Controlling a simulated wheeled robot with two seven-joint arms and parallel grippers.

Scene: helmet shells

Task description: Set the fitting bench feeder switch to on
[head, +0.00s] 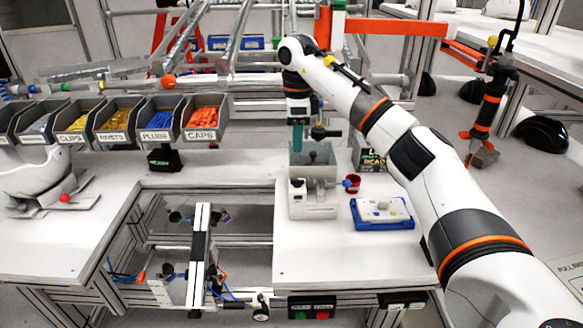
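A pale grey box-shaped unit (314,199), which looks like the feeder, stands on the right part of the white bench. A grey, open-topped hopper (312,155) rises at its back. Small dark and blue details show on the unit's front and right side. I cannot make out which is the switch or its setting. My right arm reaches in from the right, and my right gripper (298,137) points down just above or behind the hopper. Its teal fingers look narrow, and their gap cannot be seen. My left gripper is not in view.
Labelled bins (203,118) line the back left. A white helmet shell (32,178) sits at far left. Bare bench (330,255) lies in front of the unit.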

